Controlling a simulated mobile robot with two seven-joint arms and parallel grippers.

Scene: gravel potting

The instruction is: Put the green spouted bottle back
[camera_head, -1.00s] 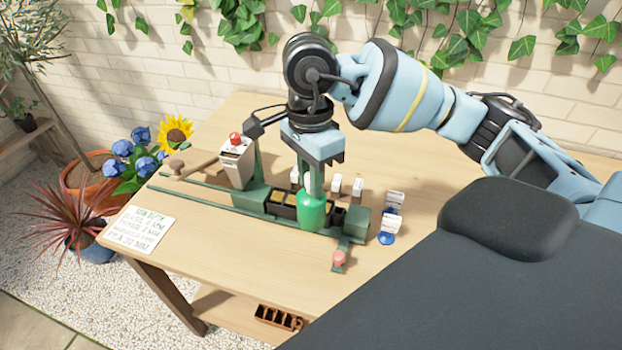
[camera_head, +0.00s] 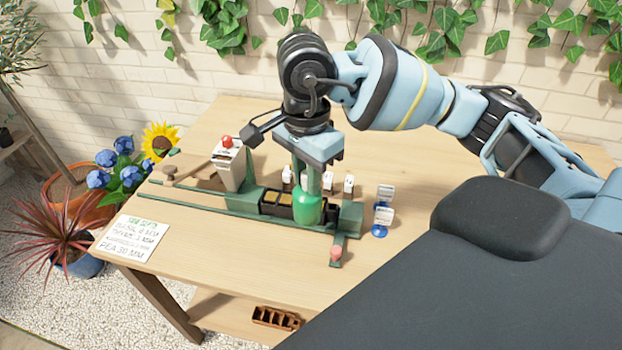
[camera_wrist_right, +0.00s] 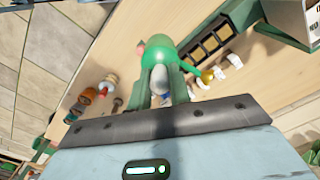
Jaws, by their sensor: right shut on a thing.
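The green spouted bottle (camera_head: 308,210) is in my right gripper (camera_head: 310,182), whose fingers are shut on its upper part. In the head view it looks upright and covers part of the dark compartment tray (camera_head: 275,208) on the bench. I cannot tell if its base touches anything. In the right wrist view the bottle (camera_wrist_right: 160,46) is between the fingers of my right gripper (camera_wrist_right: 162,80), with its thin green spout pointing toward the tray's side. The compartments (camera_wrist_right: 207,43) lie beside it in that view. My left gripper is not in view.
A green rail frame (camera_head: 200,208) runs along the bench, with a hopper with a red knob (camera_head: 229,165) at left. Small white-labelled blocks stand behind the tray. Blue-based stands (camera_head: 380,222) are right of it. A sign (camera_head: 130,238) lies front left.

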